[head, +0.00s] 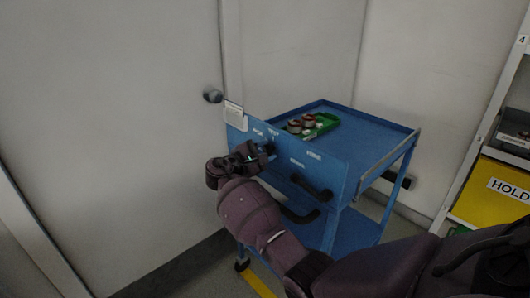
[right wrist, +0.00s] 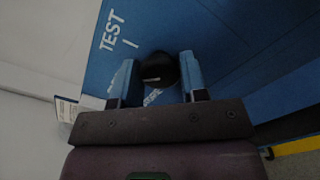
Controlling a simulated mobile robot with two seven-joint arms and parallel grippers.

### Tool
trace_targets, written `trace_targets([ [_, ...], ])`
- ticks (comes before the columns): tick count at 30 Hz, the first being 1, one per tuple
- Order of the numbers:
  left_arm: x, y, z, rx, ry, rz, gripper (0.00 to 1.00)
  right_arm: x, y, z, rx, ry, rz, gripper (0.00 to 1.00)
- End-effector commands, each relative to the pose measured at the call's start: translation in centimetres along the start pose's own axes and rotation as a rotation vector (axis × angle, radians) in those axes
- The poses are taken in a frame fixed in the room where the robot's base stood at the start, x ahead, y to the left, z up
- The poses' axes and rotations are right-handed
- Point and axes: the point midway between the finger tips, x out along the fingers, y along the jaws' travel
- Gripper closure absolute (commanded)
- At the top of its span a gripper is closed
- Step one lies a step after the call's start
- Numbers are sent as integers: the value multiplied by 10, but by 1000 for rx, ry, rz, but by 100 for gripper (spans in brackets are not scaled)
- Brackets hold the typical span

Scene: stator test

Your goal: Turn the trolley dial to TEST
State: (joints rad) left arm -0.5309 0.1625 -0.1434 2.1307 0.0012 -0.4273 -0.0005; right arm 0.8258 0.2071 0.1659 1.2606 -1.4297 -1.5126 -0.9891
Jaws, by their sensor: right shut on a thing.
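The blue trolley (head: 365,138) stands by the wall, its front panel facing me. The dial is a round black knob (right wrist: 158,68) on this panel; a small pale mark shows on it, but I cannot tell which label it points at. The white word TEST (right wrist: 111,31) and a short tick are printed up and left of the knob in the right wrist view. My right gripper (right wrist: 158,78) is shut on the dial, one finger on each side. In the head view the right gripper (head: 262,152) covers most of the dial. My left gripper is out of view.
A green tray (head: 325,127) with several round metal parts lies on the trolley top. Black handles (head: 312,188) stick out of the trolley front, right of my gripper. A door with a knob (head: 213,96) is at the left. A shelf with a yellow bin (head: 490,190) stands right.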

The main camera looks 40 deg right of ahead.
Motion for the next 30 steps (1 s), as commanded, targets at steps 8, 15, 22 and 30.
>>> trace_targets([
  [8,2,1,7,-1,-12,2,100,0,-2,-2,261,0,-1,84],
  [15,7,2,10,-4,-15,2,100,0,-3,-3,473,0,-1,84],
  [22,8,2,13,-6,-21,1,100,0,-2,-2,629,0,-1,84],
  [30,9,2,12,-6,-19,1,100,0,-1,-1,733,1,-1,84],
])
